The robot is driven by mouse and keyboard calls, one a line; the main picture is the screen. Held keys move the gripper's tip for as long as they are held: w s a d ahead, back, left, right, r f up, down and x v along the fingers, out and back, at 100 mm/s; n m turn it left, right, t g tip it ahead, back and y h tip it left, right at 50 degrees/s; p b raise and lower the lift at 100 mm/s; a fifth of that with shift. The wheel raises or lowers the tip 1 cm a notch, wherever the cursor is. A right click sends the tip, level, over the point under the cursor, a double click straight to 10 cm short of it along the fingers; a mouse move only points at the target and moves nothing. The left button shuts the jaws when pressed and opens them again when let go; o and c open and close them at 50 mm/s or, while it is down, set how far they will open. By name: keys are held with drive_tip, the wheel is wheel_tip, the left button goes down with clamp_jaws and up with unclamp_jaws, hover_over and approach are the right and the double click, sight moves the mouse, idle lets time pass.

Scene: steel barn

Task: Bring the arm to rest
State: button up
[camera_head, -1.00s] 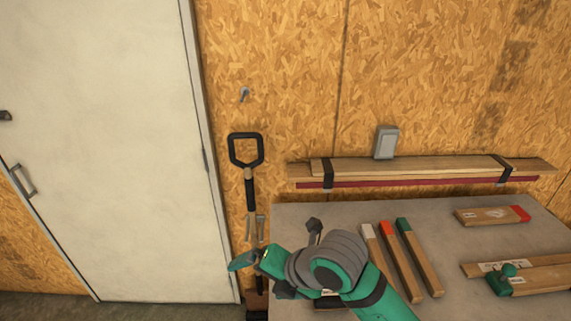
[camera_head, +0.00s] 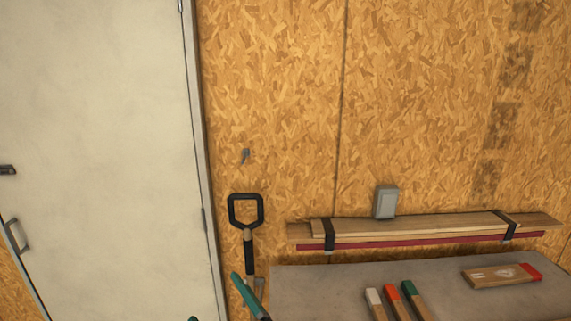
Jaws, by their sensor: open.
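Only the end of my arm shows, at the bottom edge of the head view, left of the workbench. My gripper (camera_head: 216,297) shows as a long teal and black finger slanting up to the left and a small teal tip at the bottom edge, with a gap between them. It is open, and I see nothing held in it. The long finger covers part of the fork below its black handle. The rest of my arm is below the picture.
A fork with a black D-handle (camera_head: 246,211) stands against the chipboard wall, beside a white door (camera_head: 105,150). The grey workbench (camera_head: 320,285) holds several colour-ended wooden pieces (camera_head: 408,300). Strapped planks (camera_head: 420,227) and a grey box (camera_head: 386,202) are behind it.

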drive_tip(key=s+d+f+m+t+h, duration=0.1)
drive_tip(key=s+d+f+m+h, duration=0.35)
drive_tip(key=s+f+m, duration=0.4)
drive_tip(key=s+d+f+m+h, duration=0.3)
drive_tip(key=s+f+m+h, duration=0.3)
drive_tip(key=f, duration=0.5)
drive_tip(key=s+d+f, duration=0.2)
drive_tip(key=s+d, duration=0.1)
drive_tip(key=s, duration=0.7)
drive_tip(key=s+d+f+g, duration=0.1)
drive_tip(key=s+d+f, duration=0.2)
drive_tip(key=s, duration=0.8)
drive_tip(key=shift+s+d+g+h, duration=0.25)
drive_tip(key=shift+d+g+h, duration=0.05)
drive_tip(key=shift+d+h, duration=0.1)
drive_tip(key=shift+f+m, duration=0.1)
drive_tip(key=shift+m, duration=0.15)
drive_tip(key=shift+c, duration=0.3)
